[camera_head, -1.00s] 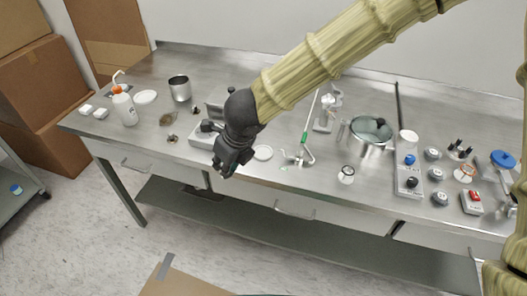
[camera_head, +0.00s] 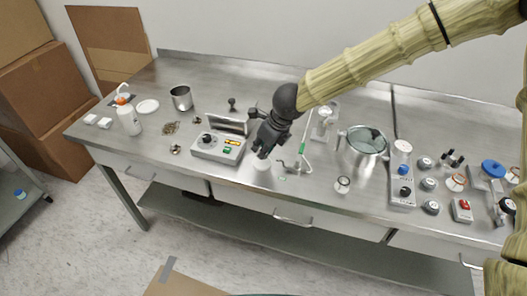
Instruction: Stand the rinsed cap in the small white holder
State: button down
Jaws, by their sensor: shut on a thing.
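My gripper (camera_head: 261,154) is shut, pointing down over the front middle of the steel table. The thing in its jaws, taken as the cap, is too small and too hidden by the dark fingers to make out. A round white piece (camera_head: 262,164) shows just below the fingertips, partly covered by them. I cannot tell whether it is the small white holder, or whether the fingers touch it. Two small white blocks (camera_head: 104,122) (camera_head: 90,119) lie at the table's left end.
A grey control box (camera_head: 217,147) stands left of my gripper. A stand with a green-marked rod (camera_head: 301,149) is close on the right. A steel pot (camera_head: 364,148), a small jar (camera_head: 342,185) and several knobs are farther right. A white bottle (camera_head: 129,119) and steel cup (camera_head: 182,98) stand left.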

jog(key=shift+w+f, duration=0.1)
jog(key=shift+f, duration=1.65)
jog(key=shift+f, duration=0.1)
jog(key=c, duration=1.4)
grip_release()
jog(key=v, duration=1.2)
